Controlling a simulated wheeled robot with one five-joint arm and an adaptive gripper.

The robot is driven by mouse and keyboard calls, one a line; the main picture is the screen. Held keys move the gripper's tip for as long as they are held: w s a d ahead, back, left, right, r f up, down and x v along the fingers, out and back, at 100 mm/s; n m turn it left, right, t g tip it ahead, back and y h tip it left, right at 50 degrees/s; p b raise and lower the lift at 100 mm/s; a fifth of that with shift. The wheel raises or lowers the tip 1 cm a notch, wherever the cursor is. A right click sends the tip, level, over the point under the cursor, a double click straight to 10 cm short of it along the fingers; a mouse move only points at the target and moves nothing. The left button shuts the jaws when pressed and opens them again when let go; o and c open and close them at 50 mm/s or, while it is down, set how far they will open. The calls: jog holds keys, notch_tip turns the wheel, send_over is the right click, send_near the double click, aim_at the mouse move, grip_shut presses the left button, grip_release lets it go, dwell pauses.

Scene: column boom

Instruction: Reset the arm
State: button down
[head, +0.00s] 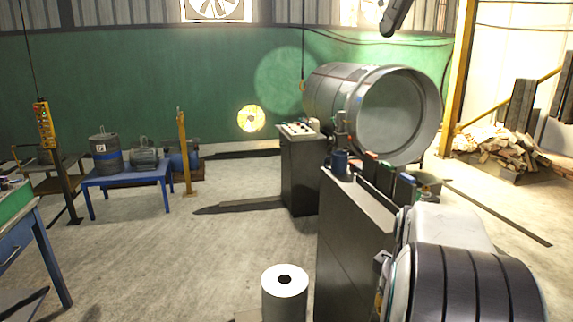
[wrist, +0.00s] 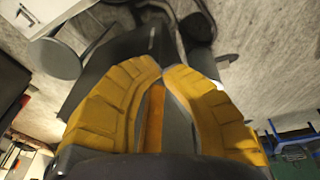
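My gripper (wrist: 163,68) shows in the wrist view with its two ribbed yellow fingers. The fingertips come together at the top and I see nothing held between them. An orange strip shows in the narrow space behind the tips; I cannot tell what it is. Past the fingertips are a dark panel and the grey concrete floor (wrist: 255,90). In the head view the gripper is not visible; white and black rounded parts fill the lower right corner.
A large metal drum (head: 395,115) stands right of centre behind a dark cabinet (head: 350,230). A control box (head: 300,165) is beside it. A white cylinder (head: 285,295) stands at the front. A blue table (head: 130,177) is at left. Open floor (head: 190,250) lies left of centre.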

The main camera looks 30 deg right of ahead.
jog(key=w+a+r+n+t, duration=0.1)
jog(key=a+r+n, duration=0.1)
jog(key=a, duration=1.2)
jog(key=s+a+n+t+y, duration=0.1)
jog(key=s+a, duration=0.4)
jog(key=a, duration=0.6)
jog(key=shift+s+f+n+t+y, duration=0.25)
jog(key=shift+f+n+t+y, duration=0.1)
jog(key=shift+n+t, duration=0.3)
